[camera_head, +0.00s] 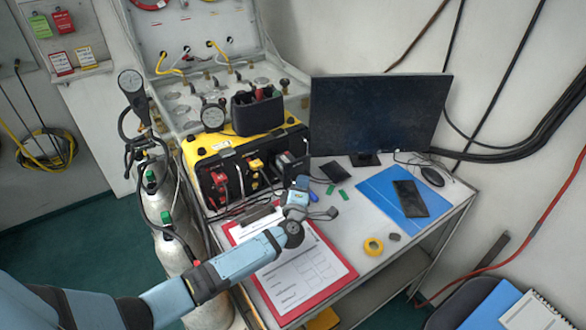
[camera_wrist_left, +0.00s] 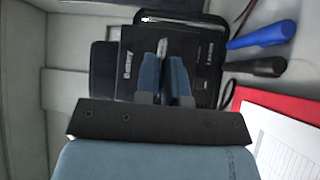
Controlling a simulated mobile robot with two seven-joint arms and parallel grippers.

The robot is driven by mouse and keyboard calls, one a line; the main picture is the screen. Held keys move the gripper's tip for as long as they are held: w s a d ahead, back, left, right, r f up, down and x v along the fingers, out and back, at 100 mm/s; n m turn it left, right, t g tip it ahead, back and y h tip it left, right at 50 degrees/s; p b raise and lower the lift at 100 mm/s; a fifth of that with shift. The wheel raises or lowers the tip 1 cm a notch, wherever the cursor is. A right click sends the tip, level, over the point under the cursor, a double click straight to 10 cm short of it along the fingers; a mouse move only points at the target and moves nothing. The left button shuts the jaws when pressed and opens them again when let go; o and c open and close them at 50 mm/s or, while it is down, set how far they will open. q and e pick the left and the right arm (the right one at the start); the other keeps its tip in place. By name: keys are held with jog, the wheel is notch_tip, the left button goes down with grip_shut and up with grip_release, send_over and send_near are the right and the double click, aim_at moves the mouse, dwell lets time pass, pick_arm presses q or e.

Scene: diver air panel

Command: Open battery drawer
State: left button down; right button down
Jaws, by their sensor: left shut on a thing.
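The black and yellow air panel case (camera_head: 215,148) stands on the table with its front toward me. In the left wrist view the black drawer front (camera_wrist_left: 127,75), lettered "Battery", lies just ahead of my left gripper. My left gripper (camera_wrist_left: 166,72) has its two blue fingers shut on a narrow pale handle (camera_wrist_left: 163,46) at that front. In the head view my left gripper (camera_head: 298,192) is at the lower right corner of the case, and the drawer is mostly hidden there. My right gripper is not in view.
A red clipboard (camera_head: 340,262) with white sheets lies under my left arm. Gas cylinders (camera_head: 160,205) stand at the left. Blue and black pens (camera_wrist_left: 262,34) lie beside the drawer.

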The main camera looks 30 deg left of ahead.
pick_arm(q)
jog(key=shift+d, duration=0.1)
jog(key=c, duration=1.2)
grip_release()
jog(key=b+v, duration=0.1)
jog(key=v, duration=1.3)
